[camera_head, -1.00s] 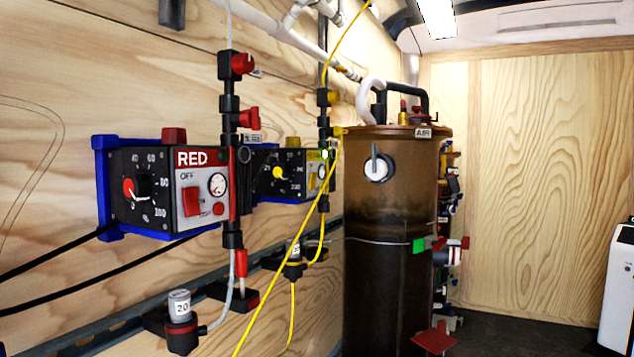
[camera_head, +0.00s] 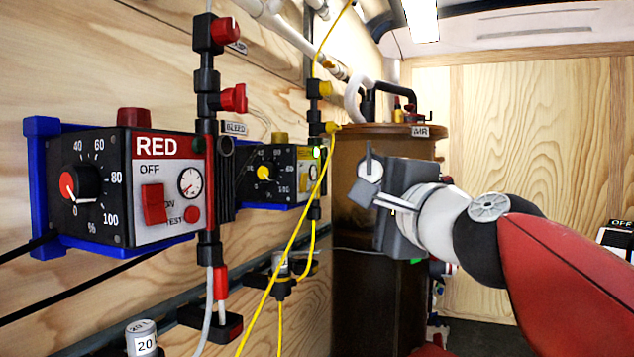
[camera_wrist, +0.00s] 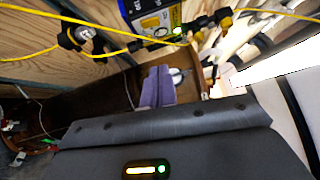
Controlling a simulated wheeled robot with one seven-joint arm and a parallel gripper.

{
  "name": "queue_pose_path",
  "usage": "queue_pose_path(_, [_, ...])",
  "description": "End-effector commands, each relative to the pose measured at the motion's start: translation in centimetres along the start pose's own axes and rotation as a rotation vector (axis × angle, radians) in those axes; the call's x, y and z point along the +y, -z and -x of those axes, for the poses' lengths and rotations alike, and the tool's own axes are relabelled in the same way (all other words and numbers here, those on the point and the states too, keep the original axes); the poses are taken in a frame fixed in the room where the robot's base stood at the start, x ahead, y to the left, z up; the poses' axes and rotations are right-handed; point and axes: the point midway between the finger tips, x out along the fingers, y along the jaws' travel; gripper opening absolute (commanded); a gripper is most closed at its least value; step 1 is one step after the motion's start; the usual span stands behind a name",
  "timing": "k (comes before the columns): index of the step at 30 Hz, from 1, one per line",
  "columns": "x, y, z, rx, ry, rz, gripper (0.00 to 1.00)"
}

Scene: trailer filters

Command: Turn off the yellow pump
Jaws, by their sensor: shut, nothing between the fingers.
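The yellow pump (camera_head: 282,178) is a dark box with blue edges on the left wall, behind the red pump. It has a yellow knob (camera_head: 264,172) on a 0–100 dial, a yellow-labelled side panel and a lit green light (camera_head: 317,152). In the wrist view the pump (camera_wrist: 155,20) is at the top, with its green light (camera_wrist: 178,30) also lit. Its switch position is too small to read. My gripper (camera_head: 362,192) is shut and empty in front of the brown tank, to the right of the pump and apart from it. Its purple-looking fingers (camera_wrist: 157,87) show in the wrist view.
The red pump (camera_head: 125,190) juts from the wall at near left. A yellow hose (camera_head: 290,240) runs diagonally between the pumps and the tank (camera_head: 362,270). Pipes and valves stand in front of the wall. The floor at back right looks clear.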

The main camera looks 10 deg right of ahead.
Motion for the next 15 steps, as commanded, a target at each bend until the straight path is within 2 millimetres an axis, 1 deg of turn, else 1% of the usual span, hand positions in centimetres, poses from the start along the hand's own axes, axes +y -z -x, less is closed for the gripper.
queue_pose_path(5, [0.1, 0.0, -1.1, -0.001, -0.002, 0.001, 0.00])
queue_pose_path(8, [0.1, -0.1, -2.7, -0.002, -0.004, 0.001, 0.00])
queue_pose_path(15, [0.2, -0.1, -7.9, -0.002, -0.005, 0.003, 0.00])
